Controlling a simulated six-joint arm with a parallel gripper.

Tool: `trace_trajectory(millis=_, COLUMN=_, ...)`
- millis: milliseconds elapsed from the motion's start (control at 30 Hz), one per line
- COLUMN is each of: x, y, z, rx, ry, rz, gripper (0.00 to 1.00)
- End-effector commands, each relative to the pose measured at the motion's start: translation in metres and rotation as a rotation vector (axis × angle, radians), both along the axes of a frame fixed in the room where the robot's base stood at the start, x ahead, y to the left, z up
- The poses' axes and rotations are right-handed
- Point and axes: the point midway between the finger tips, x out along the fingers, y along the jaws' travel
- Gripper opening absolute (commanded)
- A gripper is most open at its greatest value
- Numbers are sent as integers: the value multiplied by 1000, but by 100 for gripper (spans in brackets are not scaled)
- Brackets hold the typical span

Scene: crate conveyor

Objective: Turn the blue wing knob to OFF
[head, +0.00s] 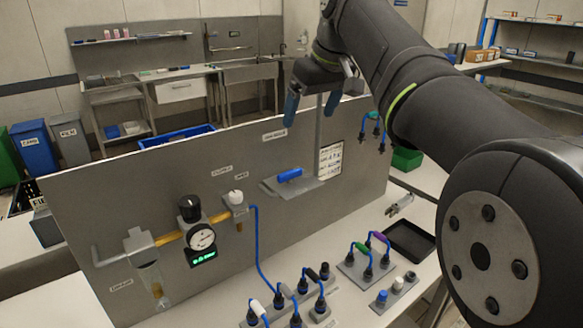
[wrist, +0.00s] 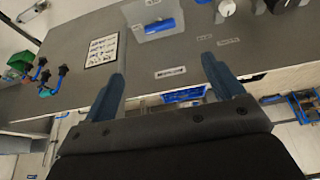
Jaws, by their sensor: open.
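A blue bar-shaped handle (head: 290,175), which looks like the wing knob, sits on a grey plate (head: 312,188) on the upright panel. It also shows at the top of the wrist view (wrist: 164,27), beyond the fingertips. In the head view it lies lengthwise, tilted slightly up to the right. No OFF mark can be read. My gripper (head: 311,105) is above the handle near the panel's top edge, open and empty, its blue fingers (wrist: 162,72) apart. It is not touching the handle.
A gauge (head: 201,238), a black knob (head: 189,208) and a white knob (head: 235,197) are on the panel (head: 130,205) left of the handle. Several plug blocks and a black tray (head: 410,240) stand on the bench.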

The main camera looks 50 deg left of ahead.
Motion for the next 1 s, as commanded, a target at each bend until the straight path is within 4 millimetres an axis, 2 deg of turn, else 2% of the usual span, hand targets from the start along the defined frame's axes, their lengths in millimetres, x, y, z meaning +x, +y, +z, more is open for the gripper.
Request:
trace_trajectory(millis=167, x=0, y=7, z=-18, rx=-3, ry=0, rz=4, gripper=85)
trace_trajectory(millis=700, x=-1, y=51, z=-124, rx=-3, ry=1, rz=4, gripper=85)
trace_trajectory(millis=833, x=-1, y=59, z=-143, rx=-2, ry=1, rz=3, gripper=85)
trace_trajectory(millis=1000, x=0, y=65, z=-156, rx=0, ry=0, rz=2, gripper=85)
